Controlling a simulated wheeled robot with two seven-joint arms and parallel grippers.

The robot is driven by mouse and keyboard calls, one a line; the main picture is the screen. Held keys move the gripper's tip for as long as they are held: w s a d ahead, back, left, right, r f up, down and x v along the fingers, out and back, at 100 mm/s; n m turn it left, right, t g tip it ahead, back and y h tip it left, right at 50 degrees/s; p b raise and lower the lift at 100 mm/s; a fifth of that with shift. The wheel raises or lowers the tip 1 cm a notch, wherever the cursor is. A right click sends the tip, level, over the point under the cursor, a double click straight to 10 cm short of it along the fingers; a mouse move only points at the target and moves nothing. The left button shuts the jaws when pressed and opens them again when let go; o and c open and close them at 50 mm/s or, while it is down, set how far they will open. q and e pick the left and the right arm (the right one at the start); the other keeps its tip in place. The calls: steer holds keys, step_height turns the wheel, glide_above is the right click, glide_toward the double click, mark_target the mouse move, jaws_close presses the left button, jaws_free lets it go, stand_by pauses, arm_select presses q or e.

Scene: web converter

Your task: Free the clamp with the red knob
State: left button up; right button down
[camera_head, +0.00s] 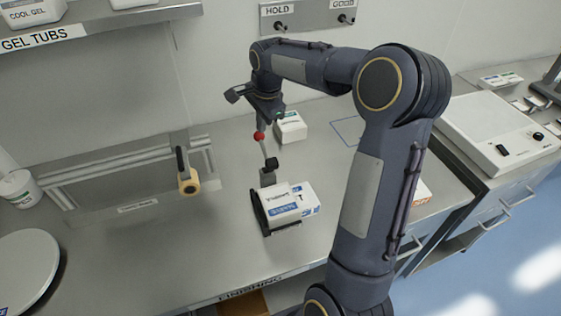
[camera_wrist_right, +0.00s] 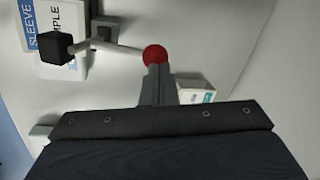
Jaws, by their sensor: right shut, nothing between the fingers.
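The clamp's red knob (camera_head: 259,136) sits at the top end of a light lever arm (camera_head: 265,150). My right gripper (camera_head: 260,125) points down just above the red knob, shut and empty. In the right wrist view the red knob (camera_wrist_right: 155,55) is right at the tips of the shut fingers (camera_wrist_right: 157,72); I cannot tell whether they touch. The black block (camera_wrist_right: 55,48) also shows there. My left gripper is not in view.
A small white box (camera_head: 290,127) stands behind the clamp. A black-handled roller tool (camera_head: 187,178) stands to the left, near a metal frame (camera_head: 100,180). A round white plate (camera_head: 25,268) is at far left. The bench front is clear.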

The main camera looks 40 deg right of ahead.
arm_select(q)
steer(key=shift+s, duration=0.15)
arm_select(e)
steer(key=shift+w+d+f, duration=0.1)
steer(key=shift+w+f, duration=0.15)
steer(key=shift+w, duration=0.05)
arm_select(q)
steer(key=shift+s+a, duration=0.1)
arm_select(e)
steer(key=shift+f, duration=0.2)
